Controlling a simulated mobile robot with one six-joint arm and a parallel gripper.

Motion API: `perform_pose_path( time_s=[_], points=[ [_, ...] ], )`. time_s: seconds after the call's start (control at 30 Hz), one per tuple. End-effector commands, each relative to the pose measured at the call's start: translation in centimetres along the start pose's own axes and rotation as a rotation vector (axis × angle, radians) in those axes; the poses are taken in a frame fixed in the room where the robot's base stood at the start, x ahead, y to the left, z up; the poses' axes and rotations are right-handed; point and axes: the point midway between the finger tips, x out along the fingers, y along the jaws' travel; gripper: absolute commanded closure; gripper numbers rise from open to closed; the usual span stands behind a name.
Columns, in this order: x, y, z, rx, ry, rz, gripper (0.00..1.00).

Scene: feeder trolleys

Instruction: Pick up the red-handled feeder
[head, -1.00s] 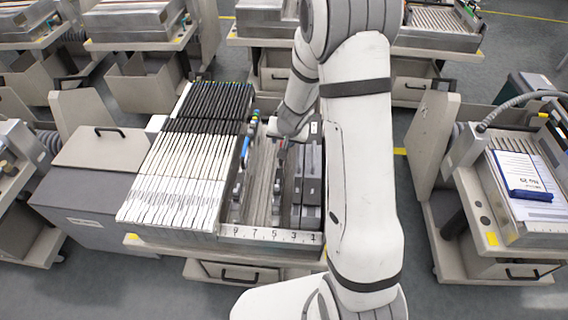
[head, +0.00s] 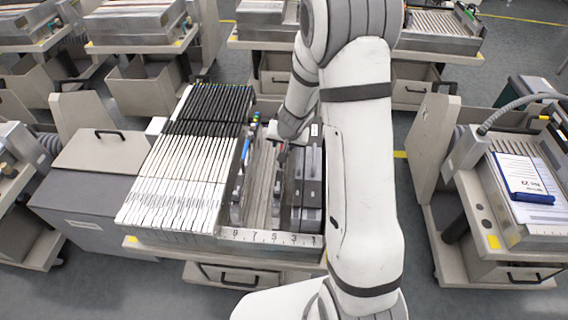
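My gripper (head: 282,154) points down over the right part of the middle trolley's feeder bank (head: 262,234). It is small and dark in the head view, and its fingers cannot be made out. A small reddish spot shows at its tip; I cannot tell whether this is the red handle of a feeder or part of the gripper. Dark grey feeders (head: 311,185) stand in the slots just right of and below my gripper. A feeder with a blue and green end (head: 246,146) stands to the left of it. No red-handled feeder can be clearly made out.
A dense row of white and black feeders (head: 187,165) fills the bank's left part. A grey box (head: 88,205) stands to the left. Another trolley at right carries a blue clipboard (head: 524,178). More trolleys stand behind. My arm hides the bank's right side.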

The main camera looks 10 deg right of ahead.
Motion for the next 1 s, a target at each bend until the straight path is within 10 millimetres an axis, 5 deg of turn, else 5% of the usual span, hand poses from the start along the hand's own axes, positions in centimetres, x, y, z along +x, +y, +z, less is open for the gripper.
perform_pose_path(
  time_s=[0.5, 1.0],
  points=[
    [-0.01, 0.05, -0.03, 0.001, 0.0, 0.0, 1.0],
    [-0.12, 0.03, -0.21, 0.002, 0.004, 0.0, 1.0]
  ],
)
